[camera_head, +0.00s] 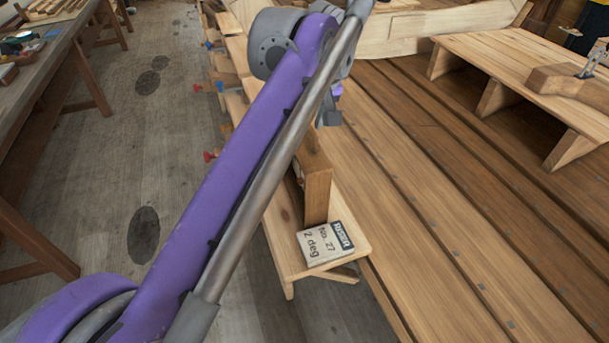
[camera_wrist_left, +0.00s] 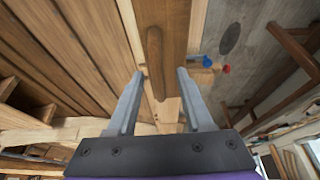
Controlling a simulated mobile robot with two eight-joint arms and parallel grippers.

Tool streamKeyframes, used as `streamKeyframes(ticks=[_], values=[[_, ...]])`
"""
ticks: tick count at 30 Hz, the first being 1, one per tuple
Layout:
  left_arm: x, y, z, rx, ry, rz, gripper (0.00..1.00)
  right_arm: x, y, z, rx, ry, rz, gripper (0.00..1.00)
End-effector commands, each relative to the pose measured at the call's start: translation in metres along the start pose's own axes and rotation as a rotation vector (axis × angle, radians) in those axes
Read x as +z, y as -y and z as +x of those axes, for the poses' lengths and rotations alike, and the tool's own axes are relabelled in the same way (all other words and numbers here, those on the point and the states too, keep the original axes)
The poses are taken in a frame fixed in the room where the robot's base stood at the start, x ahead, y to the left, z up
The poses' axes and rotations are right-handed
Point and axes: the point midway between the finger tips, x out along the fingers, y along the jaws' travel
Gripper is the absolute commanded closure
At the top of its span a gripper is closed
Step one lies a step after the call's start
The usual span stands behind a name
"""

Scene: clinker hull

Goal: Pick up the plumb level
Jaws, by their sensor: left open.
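The plumb level looks to be the brown wooden bar (camera_head: 318,188) standing on a pale plank shelf in the head view, partly hidden behind my left arm. In the left wrist view a long brown bar (camera_wrist_left: 155,55), likely the same level, runs between my fingers' lines. My left gripper (camera_wrist_left: 161,74) is open, one finger to each side of the bar, with nothing clamped. In the head view only a grey part of this gripper (camera_head: 330,112) shows past the arm, near the level's far end. My right gripper is not in view.
A card reading "No. 27, 2 deg" (camera_head: 325,243) lies at the near end of the shelf (camera_head: 345,272). Hull planking (camera_head: 440,200) spreads to the right, with a bench (camera_head: 510,70) above it. A workbench (camera_head: 40,60) stands left across open floor (camera_head: 180,120).

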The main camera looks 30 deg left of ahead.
Motion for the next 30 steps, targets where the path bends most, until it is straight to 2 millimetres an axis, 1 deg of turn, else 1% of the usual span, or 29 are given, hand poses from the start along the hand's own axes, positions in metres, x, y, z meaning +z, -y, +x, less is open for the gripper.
streamKeyframes(ticks=[4,9,12,15,21,23,27,30], values=[[0.001,0.0,0.012,0.0,0.0,0.0,0.49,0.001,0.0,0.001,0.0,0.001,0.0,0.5],[0.003,-0.001,0.038,0.0,-0.001,0.0,0.49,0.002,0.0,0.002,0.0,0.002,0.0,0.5],[0.003,-0.001,0.05,0.0,-0.001,0.0,0.49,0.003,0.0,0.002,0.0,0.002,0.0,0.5],[0.003,-0.001,0.054,0.001,-0.001,0.0,0.49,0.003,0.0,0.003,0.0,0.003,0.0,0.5],[0.003,-0.001,0.054,0.001,0.0,0.001,0.49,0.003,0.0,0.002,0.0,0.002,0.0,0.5],[0.003,-0.001,0.054,0.001,0.0,0.001,0.6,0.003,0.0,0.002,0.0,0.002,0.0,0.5],[0.003,-0.001,0.054,0.001,0.0,0.001,0.85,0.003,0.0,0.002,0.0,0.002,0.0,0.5],[0.003,-0.001,0.054,0.001,0.0,0.001,1.0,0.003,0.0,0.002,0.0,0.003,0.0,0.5]])
